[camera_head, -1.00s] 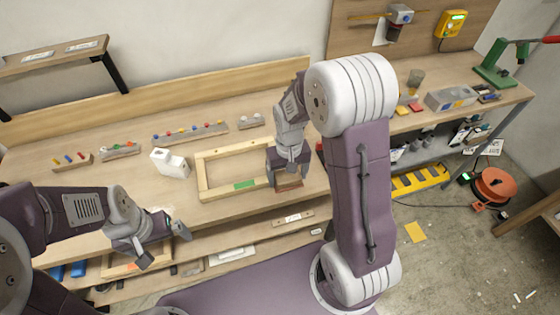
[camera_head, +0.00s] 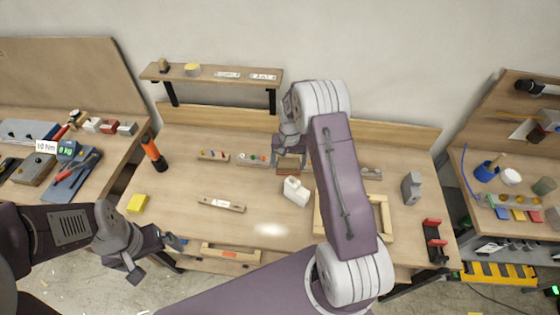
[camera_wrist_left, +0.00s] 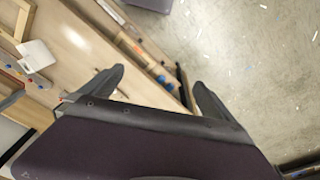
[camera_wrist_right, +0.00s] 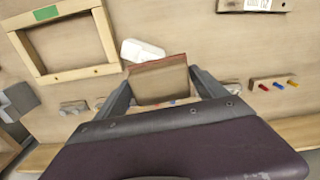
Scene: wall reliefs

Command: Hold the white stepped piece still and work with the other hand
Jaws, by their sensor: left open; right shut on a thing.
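The white stepped piece (camera_head: 296,190) lies on the workbench, left of the wooden frame (camera_head: 386,218). It also shows in the left wrist view (camera_wrist_left: 37,56) and, partly covered, in the right wrist view (camera_wrist_right: 142,49). My right gripper (camera_head: 289,160) is just behind it, shut on a flat reddish-brown block (camera_wrist_right: 160,78). Whether the block touches the white piece or the bench I cannot tell. My left gripper (camera_head: 158,256) is open and empty at the bench's front left edge, well apart from the white piece.
Small racks with coloured pegs (camera_head: 214,155) stand at the back, under a shelf (camera_head: 215,75). A labelled wooden bar (camera_head: 221,204), a yellow block (camera_head: 137,203) and an orange-black torch (camera_head: 153,152) are at left. A grey block (camera_head: 411,188) stands at right. The bench's front middle is clear.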

